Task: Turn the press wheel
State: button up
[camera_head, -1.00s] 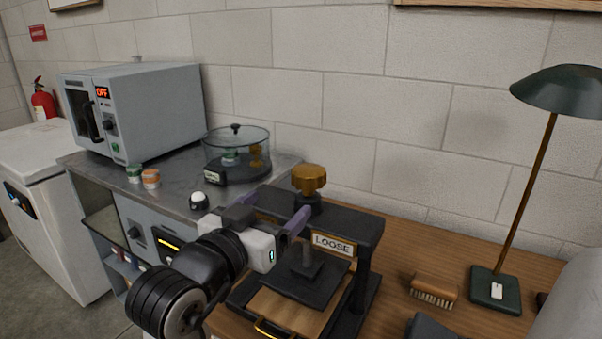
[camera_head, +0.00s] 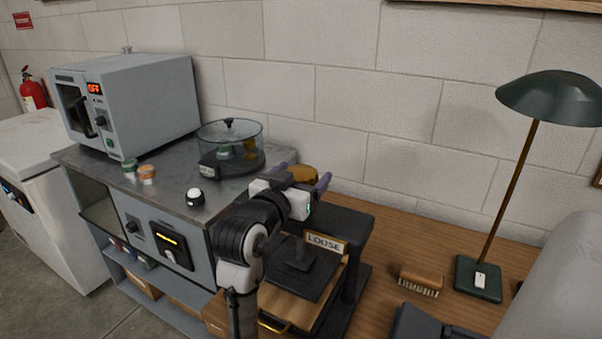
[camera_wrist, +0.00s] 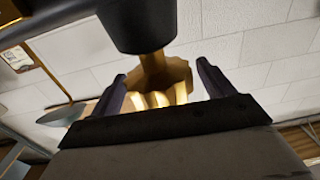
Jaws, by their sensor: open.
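The press (camera_head: 345,232) stands on the wooden bench with a plate reading LOOSE on its front. Its brass press wheel (camera_head: 304,172) sits on top, partly hidden behind my gripper. My gripper (camera_head: 302,176) is open at wheel height, one purple finger on each side of the wheel in the picture. In the wrist view the lobed brass wheel (camera_wrist: 165,78) shows between the open fingers (camera_wrist: 160,85), below a dark collar. There are gaps beside it, and I cannot tell whether either finger touches it.
A brush (camera_head: 420,281) and a green lamp (camera_head: 480,277) stand right of the press. On the metal counter at left are a grey oven (camera_head: 150,105) reading OFF, a glass-covered round vessel (camera_head: 230,150) and small jars (camera_head: 147,174). The block wall is close behind.

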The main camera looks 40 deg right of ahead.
jog(key=shift+c, duration=0.2)
jog(key=c, duration=0.9)
jog(key=shift+w+m+g, duration=0.1)
jog(key=shift+m+g, duration=0.3)
jog(key=shift+g, duration=0.1)
jog(key=shift+m+g+h+b, duration=0.75)
jog(key=shift+m+g, duration=0.35)
jog(key=shift+g, duration=0.7)
